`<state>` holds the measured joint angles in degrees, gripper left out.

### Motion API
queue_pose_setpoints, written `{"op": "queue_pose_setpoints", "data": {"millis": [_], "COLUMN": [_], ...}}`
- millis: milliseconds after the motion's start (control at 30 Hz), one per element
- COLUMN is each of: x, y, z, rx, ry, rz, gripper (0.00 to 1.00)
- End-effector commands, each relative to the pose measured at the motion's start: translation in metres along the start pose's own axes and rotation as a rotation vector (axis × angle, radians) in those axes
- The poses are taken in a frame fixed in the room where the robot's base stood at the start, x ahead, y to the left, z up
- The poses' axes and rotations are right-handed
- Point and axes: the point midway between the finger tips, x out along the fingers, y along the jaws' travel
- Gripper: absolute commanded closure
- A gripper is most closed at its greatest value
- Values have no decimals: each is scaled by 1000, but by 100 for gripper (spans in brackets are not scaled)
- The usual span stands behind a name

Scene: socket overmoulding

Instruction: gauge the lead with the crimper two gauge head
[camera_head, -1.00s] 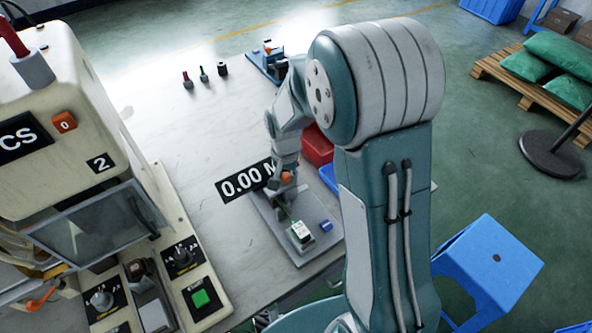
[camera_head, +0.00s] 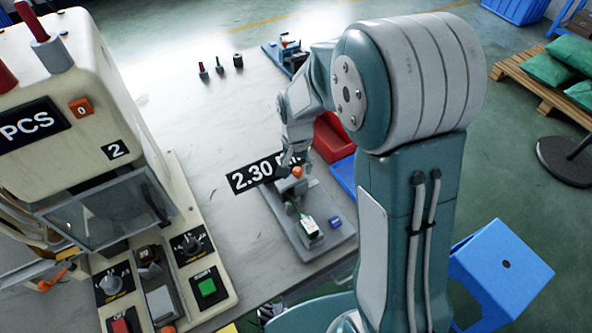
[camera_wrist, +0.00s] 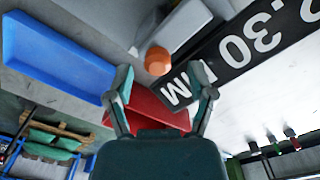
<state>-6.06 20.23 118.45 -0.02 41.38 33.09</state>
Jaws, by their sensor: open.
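The gauge head's grey base plate (camera_head: 328,247) lies on the bench, with an orange knob (camera_head: 297,172) at its far end. Its black display (camera_head: 252,177) reads 2.30, the unit partly hidden. A white block (camera_head: 310,227) stands on the plate with a bit of green lead (camera_head: 302,214) at its far side; the lead's far end is hard to make out. My gripper (camera_head: 293,160) is just above the orange knob. In the wrist view, my open gripper (camera_wrist: 162,72) has the orange knob (camera_wrist: 158,61) between and beyond its fingertips, with nothing held.
The crimping machine marked 2 (camera_head: 115,149) stands at the left, with its green button (camera_head: 207,287) in front. A red bin (camera_head: 334,137) and a blue tray (camera_head: 343,177) lie right of the gauge. Several small tools stand at the back; the bench between is clear.

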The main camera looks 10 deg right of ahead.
Motion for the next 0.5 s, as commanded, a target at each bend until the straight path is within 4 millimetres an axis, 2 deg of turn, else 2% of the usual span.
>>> {"op": "queue_pose_setpoints", "data": {"millis": [100,300,500], "x": [-28,-67,-89], "y": [-3,-4,-5], "z": [0,1,1], "rx": [-2,-2,-1], "ry": [6,3,0], "rz": [-3,0,3], "gripper": [30,30,30]}}
